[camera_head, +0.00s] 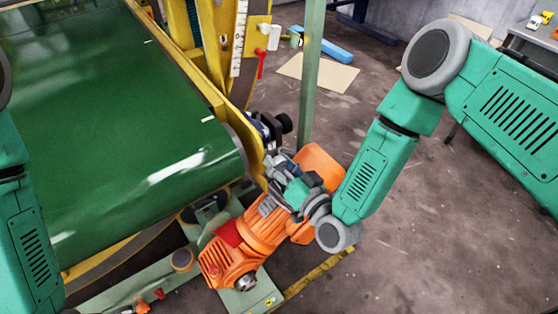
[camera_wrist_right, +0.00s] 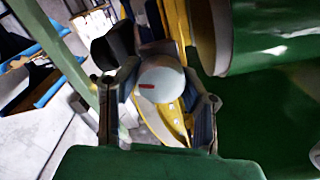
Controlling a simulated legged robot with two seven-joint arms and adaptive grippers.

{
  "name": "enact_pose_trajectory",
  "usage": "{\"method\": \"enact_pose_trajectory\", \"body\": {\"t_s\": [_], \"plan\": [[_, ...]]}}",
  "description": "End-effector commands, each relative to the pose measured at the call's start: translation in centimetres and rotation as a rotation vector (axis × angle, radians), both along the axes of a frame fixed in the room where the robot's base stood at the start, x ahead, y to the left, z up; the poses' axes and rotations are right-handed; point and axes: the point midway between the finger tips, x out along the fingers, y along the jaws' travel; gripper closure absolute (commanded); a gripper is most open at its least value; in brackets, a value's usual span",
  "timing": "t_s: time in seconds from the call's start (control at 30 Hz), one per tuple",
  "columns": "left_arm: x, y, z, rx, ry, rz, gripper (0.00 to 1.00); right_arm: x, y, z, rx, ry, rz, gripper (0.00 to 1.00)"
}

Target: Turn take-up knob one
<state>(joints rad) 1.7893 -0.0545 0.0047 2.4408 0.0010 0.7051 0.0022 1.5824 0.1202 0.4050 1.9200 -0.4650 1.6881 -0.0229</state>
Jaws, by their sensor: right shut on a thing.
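A pale round knob (camera_wrist_right: 161,80) with a short red mark on its face shows in the right wrist view. My right gripper (camera_wrist_right: 160,88) has one finger on each side of it and is shut on it. In the head view my right gripper (camera_head: 274,168) is at the yellow frame beside the green belt's near right corner. The knob is hidden there behind the gripper and wrist. I cannot tell which number the knob bears. My left arm shows at the left edge of the head view, but its gripper is out of view.
The wide green belt (camera_head: 110,120) fills the left, edged by the yellow frame (camera_head: 180,60). An orange motor (camera_head: 240,248) lies just below my right gripper. A black knob (camera_head: 284,122) and a green post (camera_head: 312,80) stand close by. The floor (camera_head: 430,230) at right is clear.

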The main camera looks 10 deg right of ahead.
Motion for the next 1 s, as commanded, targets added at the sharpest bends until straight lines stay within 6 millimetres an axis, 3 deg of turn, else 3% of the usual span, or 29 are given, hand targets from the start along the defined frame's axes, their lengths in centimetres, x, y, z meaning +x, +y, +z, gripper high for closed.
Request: {"method": "enact_pose_trajectory", "body": {"t_s": [0.03, 0.4, 0.43, 0.47, 0.83, 1.0], "plan": [[0.0, 0.0, 0.0, 0.0, 0.0, 0.0, 0.67, -0.5, 0.0, -0.8, -0.012, 0.022, 0.006, 0.94], [0.0, 0.0, 0.0, 0.0, 0.0, 0.0, 0.67, -0.5, 0.0, -0.9, -0.014, 0.021, 0.006, 0.94], [0.0, 0.0, 0.0, 0.0, 0.0, 0.0, 0.67, -0.5, 0.0, -0.9, -0.014, 0.02, 0.006, 0.55], [0.0, 0.0, 0.0, 0.0, 0.0, 0.0, 0.67, -0.5, 0.0, -0.8, -0.013, 0.02, 0.005, 0.45], [-0.2, 0.0, 0.1, 0.0, -0.002, 0.0, 0.67, -0.5, -0.1, -0.3, -0.008, 0.008, 0.003, 0.43], [-0.2, 0.0, 0.1, 0.0, -0.002, 0.0, 0.67, -2.5, -0.9, -0.4, -0.009, 0.011, 0.003, 0.43]]}}
